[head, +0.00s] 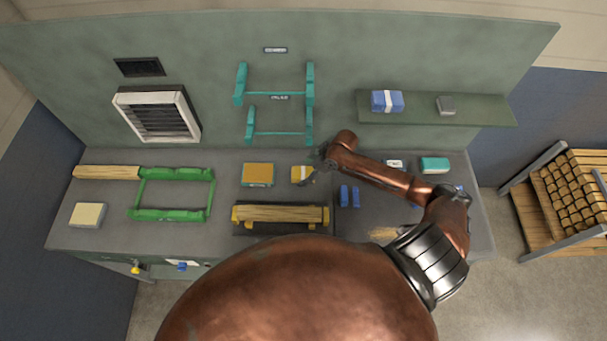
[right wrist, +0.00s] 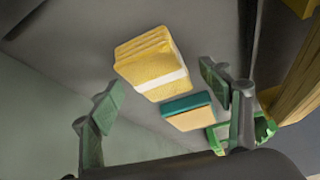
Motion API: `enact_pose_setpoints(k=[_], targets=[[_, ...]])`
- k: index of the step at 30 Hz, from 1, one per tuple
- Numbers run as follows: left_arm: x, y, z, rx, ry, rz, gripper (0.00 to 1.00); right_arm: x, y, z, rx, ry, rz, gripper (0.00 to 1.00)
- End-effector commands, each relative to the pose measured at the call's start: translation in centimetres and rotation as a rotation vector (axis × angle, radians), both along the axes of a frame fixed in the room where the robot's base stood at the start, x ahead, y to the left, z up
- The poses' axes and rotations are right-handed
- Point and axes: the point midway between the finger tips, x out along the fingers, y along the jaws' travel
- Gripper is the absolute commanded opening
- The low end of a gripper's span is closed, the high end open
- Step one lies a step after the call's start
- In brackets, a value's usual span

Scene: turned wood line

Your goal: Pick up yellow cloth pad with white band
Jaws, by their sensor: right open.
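The yellow cloth pad with a white band (head: 298,174) lies on the grey bench, right of an orange-topped block with a teal edge (head: 258,174). My right gripper (head: 318,168) is at the pad's right side in the head view and hides part of it. In the right wrist view the whole yellow pad (right wrist: 150,58) shows, its white band across one end. The fingers of my right gripper (right wrist: 160,90) are spread wide and empty, with the pad beyond and between them. My left gripper is not in view.
A dark tray with a wooden bar (head: 280,228) sits in front of the pad. Blue blocks (head: 349,196) stand to the right. A green frame (head: 173,214) lies to the left. A teal rack (head: 275,94) is on the back wall, beside a shelf (head: 435,111).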

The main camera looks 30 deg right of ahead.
Motion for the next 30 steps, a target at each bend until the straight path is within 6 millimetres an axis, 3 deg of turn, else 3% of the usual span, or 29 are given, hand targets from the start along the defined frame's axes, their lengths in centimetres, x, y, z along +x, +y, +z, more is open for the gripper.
enact_pose_setpoints(k=[5,24,30], targets=[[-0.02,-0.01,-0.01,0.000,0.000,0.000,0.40,0.03,0.00,0.03,0.000,-0.001,0.001,0.69],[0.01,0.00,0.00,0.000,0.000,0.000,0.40,0.00,-0.01,0.05,0.000,-0.001,0.001,0.26],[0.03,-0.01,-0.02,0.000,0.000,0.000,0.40,0.00,-0.01,0.07,0.000,-0.001,0.001,0.26]])
